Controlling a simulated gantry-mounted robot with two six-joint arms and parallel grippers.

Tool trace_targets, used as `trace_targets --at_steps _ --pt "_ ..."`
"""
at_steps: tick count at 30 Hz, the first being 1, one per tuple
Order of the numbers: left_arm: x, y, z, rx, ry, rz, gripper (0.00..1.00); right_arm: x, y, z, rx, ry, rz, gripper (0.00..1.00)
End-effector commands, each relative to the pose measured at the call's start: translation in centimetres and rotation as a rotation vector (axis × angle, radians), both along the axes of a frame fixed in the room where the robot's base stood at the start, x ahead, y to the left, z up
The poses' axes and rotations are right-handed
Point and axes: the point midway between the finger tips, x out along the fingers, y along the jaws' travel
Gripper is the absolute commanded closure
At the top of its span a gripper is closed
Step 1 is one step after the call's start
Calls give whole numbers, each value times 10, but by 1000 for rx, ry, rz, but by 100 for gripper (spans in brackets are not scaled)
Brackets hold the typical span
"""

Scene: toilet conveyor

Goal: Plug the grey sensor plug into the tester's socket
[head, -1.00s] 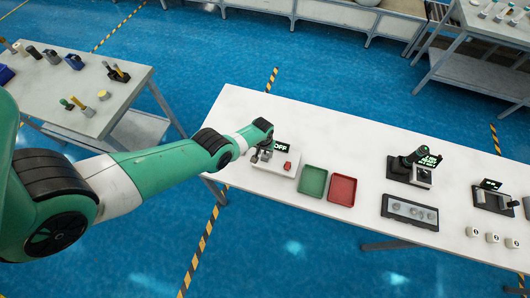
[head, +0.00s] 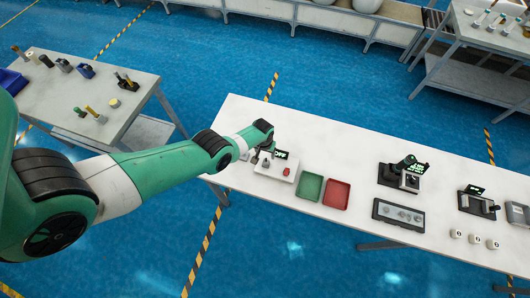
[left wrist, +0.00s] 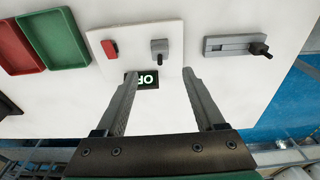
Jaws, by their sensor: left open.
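The white tester (head: 262,171) stands at the left end of the white table. It also shows in the left wrist view (left wrist: 125,30), with its dark display (left wrist: 148,85), where green letters appear upside down. A small grey block with a dark stub (left wrist: 160,47) sits on it beside the red button (left wrist: 110,48). I cannot tell whether this is the socket or the grey plug. A long grey fixture (left wrist: 225,44) with a black knob lies to its right. My left gripper (left wrist: 160,73) is open and empty, its fingers apart above the tester's edge. My right gripper is out of view.
A green tray (head: 310,187) and a red tray (head: 336,195) stand right of the tester. Farther right are a black fixture (head: 390,176), a dark plate with round grey parts (head: 398,215), and several white cups. A grey table (head: 60,95) stands at the left.

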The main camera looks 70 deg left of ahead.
Motion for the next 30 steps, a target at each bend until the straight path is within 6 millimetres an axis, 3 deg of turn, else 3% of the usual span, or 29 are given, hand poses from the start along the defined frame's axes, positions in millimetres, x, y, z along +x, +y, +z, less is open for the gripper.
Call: trace_targets --at_steps 1,4,20,26,30 --pt "1 -2 19 0 0 -4 29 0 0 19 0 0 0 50" --pt "3 -4 27 0 0 -9 29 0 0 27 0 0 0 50" --pt "4 -5 27 0 0 -11 29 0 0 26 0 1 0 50" --pt "4 -5 27 7 7 -89 63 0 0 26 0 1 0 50" --pt "5 -9 27 12 20 -338 89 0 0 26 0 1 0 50"
